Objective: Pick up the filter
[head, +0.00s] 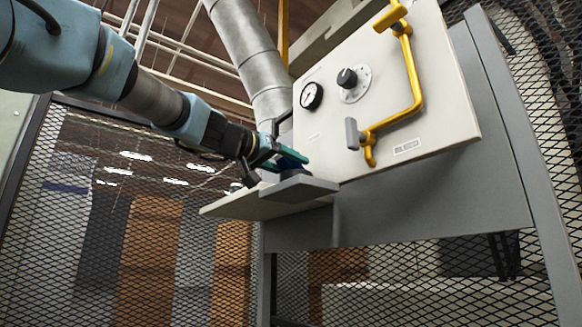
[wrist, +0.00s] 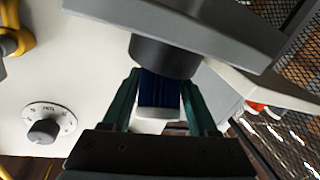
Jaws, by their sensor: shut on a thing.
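The filter appears to be the blue block with a pale end (wrist: 160,92) in the wrist view. It sits between the two green fingers of my gripper (wrist: 161,85), which is shut on it. Its other end meets a dark round piece (wrist: 165,56) against a grey shelf; I cannot tell whether that piece is part of the filter or a holder. In the head view, my gripper (head: 280,158) is just above the grey shelf (head: 300,188), and only a little blue of the filter (head: 292,153) shows past the fingers.
A pale ledge (head: 235,208) extends left of the shelf. Mesh fencing (head: 150,200) surrounds the place.

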